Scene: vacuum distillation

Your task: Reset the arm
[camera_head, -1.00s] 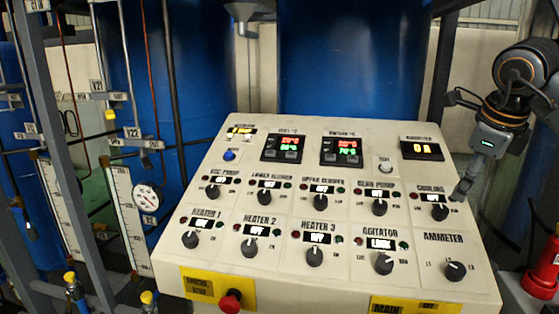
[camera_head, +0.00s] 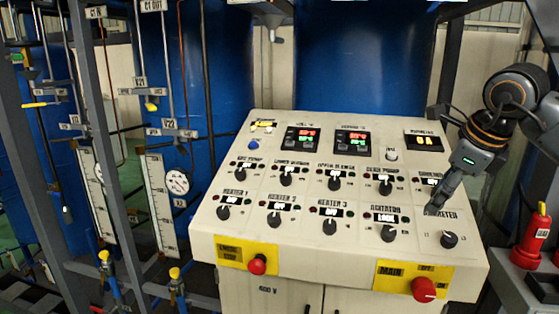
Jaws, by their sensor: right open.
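My right gripper (camera_head: 437,206) reaches in from the right over the right side of the white control panel (camera_head: 258,188). Its fingertips point down-left, in front of the cooling knob and just above the ammeter label. The gap between the fingers hardly shows, and nothing is seen in them. The cooling knob is hidden behind the gripper, and I cannot tell whether they touch. The ammeter knob (camera_head: 449,239) stands free below. My left gripper is not in view.
A red emergency stop button (camera_head: 257,264) and a red main switch (camera_head: 424,289) sit on the panel's front. A red fire extinguisher (camera_head: 531,237) stands at the right. Gauges and valve pipes stand at the left, with blue tanks (camera_head: 370,70) behind.

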